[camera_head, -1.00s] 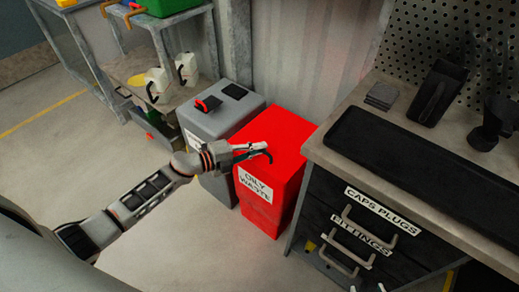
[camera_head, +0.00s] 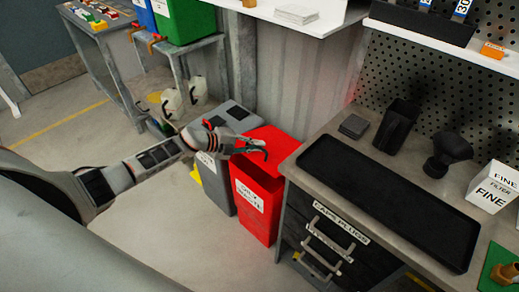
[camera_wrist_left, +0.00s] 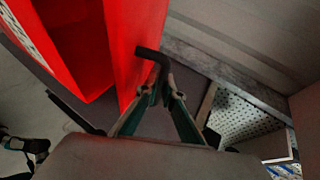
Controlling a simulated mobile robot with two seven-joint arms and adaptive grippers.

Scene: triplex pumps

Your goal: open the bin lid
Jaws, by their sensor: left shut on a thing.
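The red bin (camera_head: 250,203), labelled as oily waste, stands between a grey bin and the workbench. Its red lid (camera_head: 277,146) is tilted up, and a dark opening shows below it. In the left wrist view the raised lid (camera_wrist_left: 137,40) stands beside the dark inside of the bin (camera_wrist_left: 82,45). My left gripper (camera_head: 250,148) is at the lid. Its fingers (camera_wrist_left: 165,95) are shut on the black lid handle (camera_wrist_left: 151,55). My right gripper is not seen.
The grey bin (camera_head: 216,180) stands close on the left. The workbench (camera_head: 325,125) with a black tray (camera_head: 385,195) and drawers is close on the right. A corrugated wall (camera_head: 305,75) is behind. The floor (camera_head: 150,235) in front is clear.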

